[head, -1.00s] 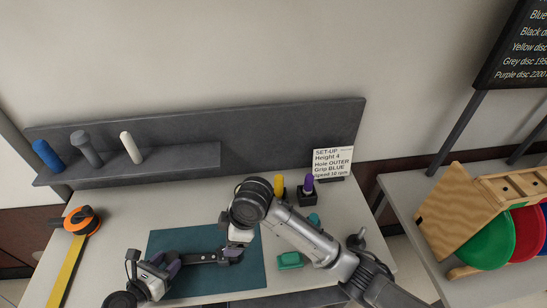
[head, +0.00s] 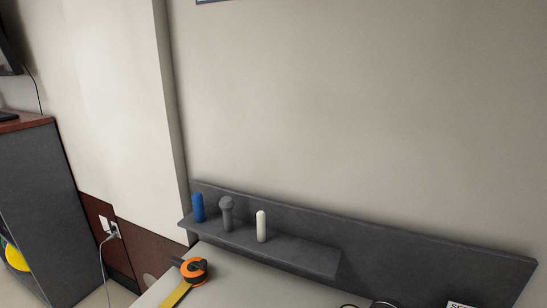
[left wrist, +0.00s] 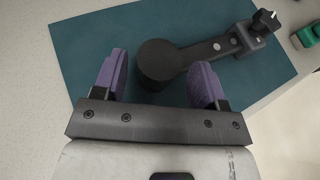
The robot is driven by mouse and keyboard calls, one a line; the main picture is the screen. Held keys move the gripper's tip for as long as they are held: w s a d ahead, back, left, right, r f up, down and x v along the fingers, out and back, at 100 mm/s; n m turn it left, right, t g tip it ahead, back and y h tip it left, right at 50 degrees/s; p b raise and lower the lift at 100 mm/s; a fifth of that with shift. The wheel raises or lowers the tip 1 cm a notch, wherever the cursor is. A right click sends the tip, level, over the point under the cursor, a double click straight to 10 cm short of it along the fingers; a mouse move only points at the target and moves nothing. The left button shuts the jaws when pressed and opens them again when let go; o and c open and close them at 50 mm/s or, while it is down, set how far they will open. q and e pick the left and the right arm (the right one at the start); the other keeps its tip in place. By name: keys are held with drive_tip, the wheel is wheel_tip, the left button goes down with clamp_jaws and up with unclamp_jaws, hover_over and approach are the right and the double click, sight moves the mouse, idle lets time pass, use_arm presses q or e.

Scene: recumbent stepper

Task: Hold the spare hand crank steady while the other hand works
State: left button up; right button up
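The spare hand crank (left wrist: 208,51) lies on a teal mat (left wrist: 85,35) in the left wrist view. It is a dark arm with holes, a thick round black hub (left wrist: 160,62) at its near end and a block with a small black knob at its far end. My left gripper (left wrist: 158,80) has its two purple fingers spread, one on each side of the hub. A narrow gap shows between the left finger and the hub; whether the right finger touches it I cannot tell. The head view now shows neither the crank nor the grippers.
In the head view a grey shelf (head: 290,252) holds a blue grip (head: 198,207), a grey grip (head: 227,214) and a white grip (head: 262,226). An orange and black tape measure (head: 194,270) lies on the table. A green object (left wrist: 307,35) sits beside the mat.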

use_arm(q)
drive_tip(key=shift+o, duration=0.6)
drive_tip(key=shift+r, duration=0.1)
